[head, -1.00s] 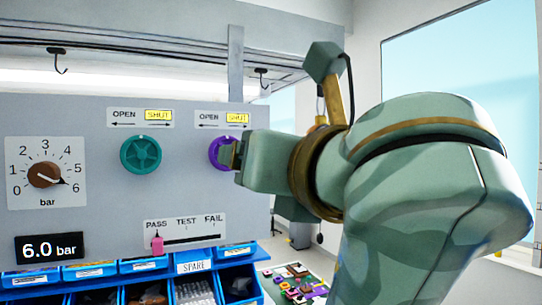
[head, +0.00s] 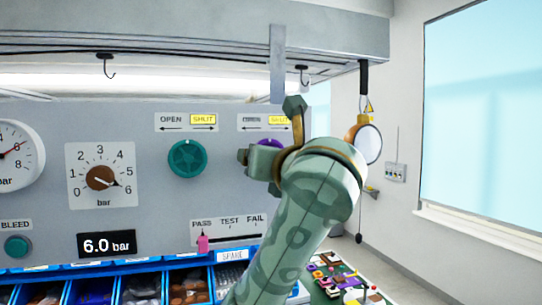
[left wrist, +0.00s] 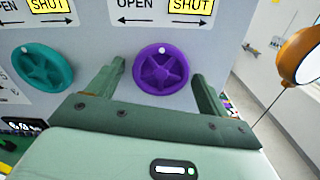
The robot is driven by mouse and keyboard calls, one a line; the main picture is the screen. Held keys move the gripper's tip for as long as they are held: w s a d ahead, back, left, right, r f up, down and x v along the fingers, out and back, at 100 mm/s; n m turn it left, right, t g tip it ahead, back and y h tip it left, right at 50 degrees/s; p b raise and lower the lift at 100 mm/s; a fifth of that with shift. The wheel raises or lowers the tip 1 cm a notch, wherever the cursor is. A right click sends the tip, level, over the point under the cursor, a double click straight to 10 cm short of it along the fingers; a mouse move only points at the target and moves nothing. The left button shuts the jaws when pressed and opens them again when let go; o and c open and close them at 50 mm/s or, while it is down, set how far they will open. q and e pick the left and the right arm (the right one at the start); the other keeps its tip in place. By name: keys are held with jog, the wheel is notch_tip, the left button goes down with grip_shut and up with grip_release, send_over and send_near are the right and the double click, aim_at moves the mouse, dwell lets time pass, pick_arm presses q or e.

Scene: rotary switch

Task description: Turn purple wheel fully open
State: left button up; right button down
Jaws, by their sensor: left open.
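The purple wheel (left wrist: 161,70) is a five-spoked handwheel on the grey panel. Its small white mark is at the top, under a label with OPEN at left and a yellow SHUT at right. In the head view my arm hides most of the purple wheel (head: 271,142). My left gripper (left wrist: 156,76) is open in front of it, one finger to each side. The fingers appear apart from the rim; their exact depth is hard to tell. My right gripper is not in view.
A teal wheel (head: 187,158) is to the left. A dial (head: 101,176) points near 6, above a 6.0 bar display (head: 107,245). A pink slider (head: 203,243) is at PASS. Blue bins (head: 190,286) stand below. An orange-rimmed round mirror (head: 368,144) hangs at right.

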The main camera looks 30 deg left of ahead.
pick_arm(q)
jog(key=shift+c, duration=0.7)
jog(key=c, duration=0.9)
jog(key=shift+o, duration=0.2)
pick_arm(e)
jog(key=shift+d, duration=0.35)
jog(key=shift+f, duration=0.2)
